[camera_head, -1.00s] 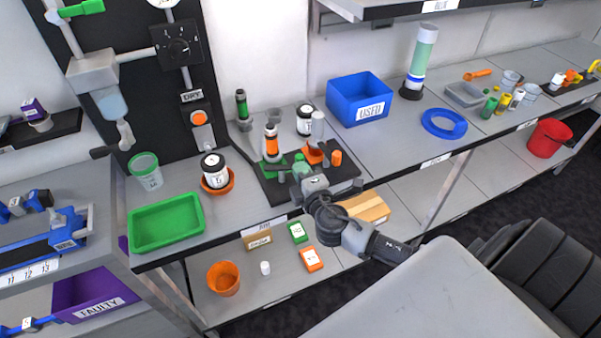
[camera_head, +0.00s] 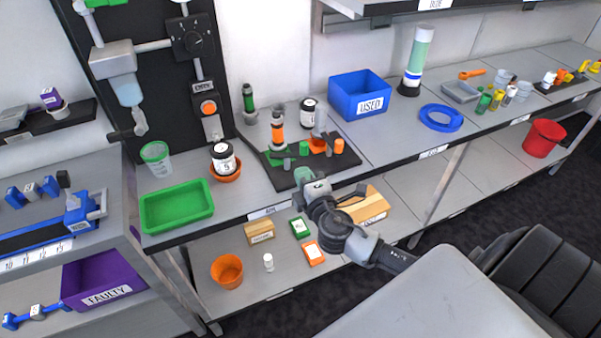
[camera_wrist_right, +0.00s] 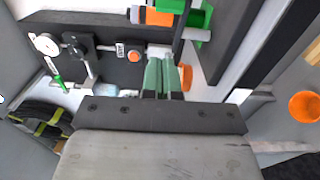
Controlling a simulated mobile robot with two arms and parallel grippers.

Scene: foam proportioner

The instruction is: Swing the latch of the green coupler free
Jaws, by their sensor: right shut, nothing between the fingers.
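A green coupler (camera_head: 276,156) sits on the black board on the bench, at the foot of an upright orange and black cylinder (camera_head: 277,132). In the right wrist view the green part (camera_wrist_right: 198,24) shows at the top, beside the orange and grey cylinder (camera_wrist_right: 155,16). Its latch is too small to make out. My right gripper (camera_head: 301,175) is at the front edge of the board, apart from the coupler. Its pale green fingers are together and empty in the right wrist view (camera_wrist_right: 163,62). My left gripper is not in view.
The black board (camera_head: 345,158) also carries an orange block (camera_head: 318,145) and small grey pegs. A black-and-white jar (camera_head: 223,158) in an orange bowl and a green tray (camera_head: 177,206) stand to the left. A blue bin (camera_head: 360,93) stands behind right.

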